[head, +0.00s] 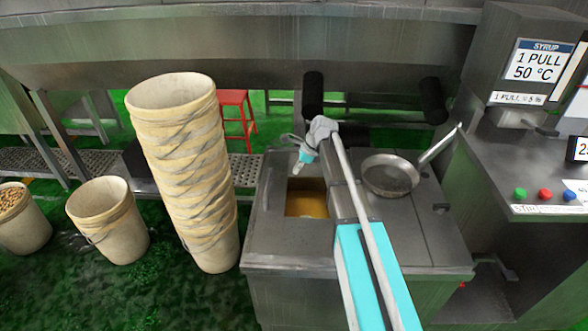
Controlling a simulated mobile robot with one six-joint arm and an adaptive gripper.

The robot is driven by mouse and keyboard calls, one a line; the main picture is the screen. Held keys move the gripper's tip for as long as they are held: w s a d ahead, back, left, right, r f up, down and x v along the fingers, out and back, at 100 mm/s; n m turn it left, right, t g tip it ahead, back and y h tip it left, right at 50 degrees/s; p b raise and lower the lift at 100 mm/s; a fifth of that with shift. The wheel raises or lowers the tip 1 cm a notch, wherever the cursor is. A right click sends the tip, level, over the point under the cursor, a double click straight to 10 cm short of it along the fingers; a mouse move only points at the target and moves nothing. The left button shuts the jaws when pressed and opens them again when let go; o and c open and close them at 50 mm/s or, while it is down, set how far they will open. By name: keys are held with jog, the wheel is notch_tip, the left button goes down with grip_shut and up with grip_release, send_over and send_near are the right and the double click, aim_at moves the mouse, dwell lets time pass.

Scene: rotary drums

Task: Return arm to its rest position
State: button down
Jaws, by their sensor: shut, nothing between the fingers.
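My arm reaches forward from the bottom of the head view over a steel counter (290,243). My gripper (297,167) is small in the picture, beyond the bend of the arm. It hangs above the far left part of an open square well (306,209) that holds an amber liquid. The gripper is shut and holds nothing. Part of the well's right side is hidden behind my arm.
A steel pan (390,174) lies on the counter right of my arm, its handle pointing up right. A syrup dispenser (530,60) stands at right. A tall bucket stack (185,170), an empty bucket (108,218) and a filled bucket (22,222) stand left. A red stool (237,115) is behind.

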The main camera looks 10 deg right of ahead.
jog(key=shift+r, duration=0.15)
dwell(0.5)
jog(key=s+d+n+g+h+p, duration=0.1)
jog(key=s+d+n+h, duration=0.2)
jog(key=s+n, duration=0.85)
jog(key=s+d+n+h, duration=0.2)
jog(key=s+n, duration=0.7)
jog(key=s, duration=0.6)
notch_tip(320, 180, up, 11)
jog(key=p, duration=1.1)
jog(key=shift+w+p, duration=0.2)
jog(key=shift+p, duration=0.15)
jog(key=shift+f, duration=0.2)
jog(key=shift+d, duration=0.15)
